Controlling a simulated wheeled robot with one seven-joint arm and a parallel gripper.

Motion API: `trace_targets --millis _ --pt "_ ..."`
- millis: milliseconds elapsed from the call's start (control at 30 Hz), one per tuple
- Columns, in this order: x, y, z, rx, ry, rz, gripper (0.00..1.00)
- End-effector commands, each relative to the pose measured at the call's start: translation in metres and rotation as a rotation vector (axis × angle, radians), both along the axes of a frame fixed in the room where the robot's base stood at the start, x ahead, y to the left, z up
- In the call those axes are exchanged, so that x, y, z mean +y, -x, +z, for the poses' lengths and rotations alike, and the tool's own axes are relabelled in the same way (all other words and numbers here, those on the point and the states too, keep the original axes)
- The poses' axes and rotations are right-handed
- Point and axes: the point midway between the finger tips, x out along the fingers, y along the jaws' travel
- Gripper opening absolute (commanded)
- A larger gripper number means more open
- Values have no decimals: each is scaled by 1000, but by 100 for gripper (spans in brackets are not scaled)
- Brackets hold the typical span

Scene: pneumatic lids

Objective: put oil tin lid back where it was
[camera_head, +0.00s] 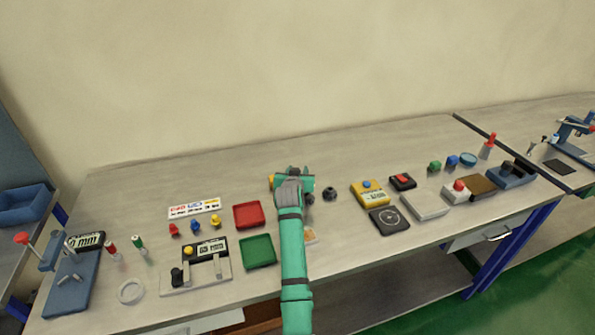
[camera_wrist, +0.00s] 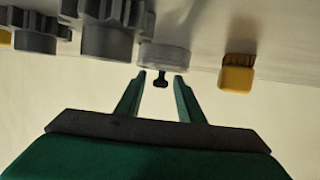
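In the wrist view, a grey round tin-like body (camera_wrist: 164,54) carries a small black knob (camera_wrist: 161,81); it looks like the oil tin with its lid, though I cannot make out a seam. My gripper (camera_wrist: 160,76) is open, its two green fingers standing apart on either side of the knob, with visible gaps. Nothing is held. In the head view, my gripper (camera_head: 304,180) is over the middle of the bench, and my arm hides the tin and what lies directly below.
Grey gears (camera_wrist: 112,32) and a yellow brush (camera_wrist: 237,77) flank the tin in the wrist view. On the bench (camera_head: 330,150) are a red tray (camera_head: 249,216), a green tray (camera_head: 257,251), a dark round part (camera_head: 330,193) and a yellow box (camera_head: 374,196). The back strip is clear.

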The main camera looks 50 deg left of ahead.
Motion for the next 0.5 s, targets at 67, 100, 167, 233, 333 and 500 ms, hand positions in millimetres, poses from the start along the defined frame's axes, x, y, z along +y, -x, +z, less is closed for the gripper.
trace_targets --millis 67,100,167,233,333,500 --pt "0 0 0 0 0 0 35" --pt "0 0 0 -1 -1 0 35" --pt "0 0 1 -1 -1 0 35" --pt "0 0 4 -1 -1 0 35" --pt "-1 2 10 -2 -2 1 35" --pt "-17 18 16 -1 -2 1 35"
